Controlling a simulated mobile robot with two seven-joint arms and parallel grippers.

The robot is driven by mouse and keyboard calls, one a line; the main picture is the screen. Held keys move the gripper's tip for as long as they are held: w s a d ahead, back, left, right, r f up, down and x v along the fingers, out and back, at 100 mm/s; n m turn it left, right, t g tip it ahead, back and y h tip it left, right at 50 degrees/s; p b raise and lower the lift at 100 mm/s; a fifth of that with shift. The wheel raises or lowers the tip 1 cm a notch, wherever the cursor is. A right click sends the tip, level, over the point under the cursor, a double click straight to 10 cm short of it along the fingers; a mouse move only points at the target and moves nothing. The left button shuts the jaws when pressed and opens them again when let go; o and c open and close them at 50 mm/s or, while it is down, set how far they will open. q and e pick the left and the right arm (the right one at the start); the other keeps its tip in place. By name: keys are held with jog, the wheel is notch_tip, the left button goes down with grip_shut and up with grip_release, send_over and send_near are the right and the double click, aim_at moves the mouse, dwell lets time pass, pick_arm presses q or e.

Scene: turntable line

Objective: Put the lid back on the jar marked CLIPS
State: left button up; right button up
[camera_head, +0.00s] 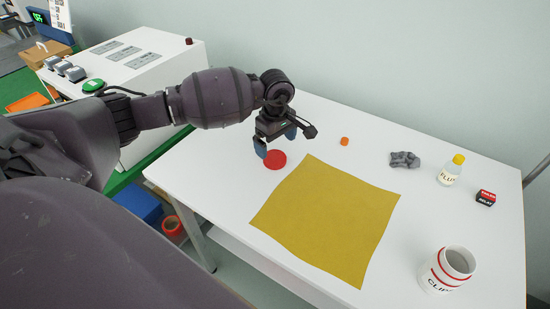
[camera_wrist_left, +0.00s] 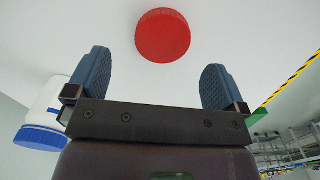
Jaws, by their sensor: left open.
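The white jar marked CLIPS (camera_head: 436,276) stands upright and open at the table's front right, with red bands around it. A round red lid (camera_head: 275,160) lies flat on the white table beside the yellow mat's upper left corner. My left gripper (camera_head: 276,141) is open and empty, pointing down just above and behind the lid. In the left wrist view the lid (camera_wrist_left: 163,36) shows beyond the open fingertips, roughly centred between them and apart from them. My right gripper is not in view.
A yellow mat (camera_head: 328,220) lies between lid and jar. An orange cube (camera_head: 344,141), grey lump (camera_head: 404,160), yellow-capped FLUX bottle (camera_head: 449,171) and small black-and-red box (camera_head: 485,198) stand along the back. A white, blue-capped container (camera_wrist_left: 42,118) shows in the left wrist view.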

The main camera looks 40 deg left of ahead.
aim_at(276, 158)
pick_arm(q)
jog(key=shift+s+d+f, duration=0.1)
jog(key=shift+f, duration=1.2)
jog(key=shift+s+f, duration=0.1)
jog(key=shift+f, duration=1.2)
jog(key=c, duration=1)
